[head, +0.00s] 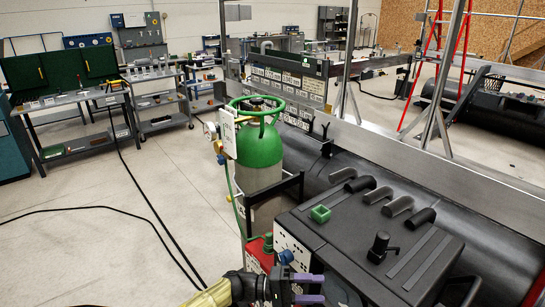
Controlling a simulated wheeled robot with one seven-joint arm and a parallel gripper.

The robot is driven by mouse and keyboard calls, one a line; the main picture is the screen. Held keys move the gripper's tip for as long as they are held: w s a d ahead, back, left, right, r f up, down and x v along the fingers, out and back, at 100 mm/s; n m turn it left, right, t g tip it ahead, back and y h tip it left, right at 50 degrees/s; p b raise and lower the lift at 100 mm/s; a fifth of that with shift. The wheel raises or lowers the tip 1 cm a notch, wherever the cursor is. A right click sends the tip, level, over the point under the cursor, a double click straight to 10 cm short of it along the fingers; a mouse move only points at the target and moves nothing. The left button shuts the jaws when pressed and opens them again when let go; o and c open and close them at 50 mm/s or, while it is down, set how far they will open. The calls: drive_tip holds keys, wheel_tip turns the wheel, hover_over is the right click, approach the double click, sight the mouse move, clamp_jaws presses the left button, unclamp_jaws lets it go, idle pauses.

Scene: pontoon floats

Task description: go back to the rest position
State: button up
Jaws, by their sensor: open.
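My gripper (318,289) is at the bottom of the head view, a little right of the middle. Its two purple fingers point right and stand apart, with nothing seen between them. The dark wrist and the yellowish arm behind it run off the bottom edge. The gripper shows in front of a red-and-white patterned box and beside the dark machine top (400,245). Its height above the floor and its exact gap to the box cannot be told.
A green gas cylinder (259,148) with a gauge stands just beyond the gripper. A small green block (320,214) and black handles sit on the machine top. Black cables (150,205) cross the open floor at left. Workbenches and a red ladder (428,60) stand farther back.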

wheel_tip(320, 180, up, 10)
drive_tip(key=p, duration=0.8)
drive_tip(key=shift+f, duration=0.15)
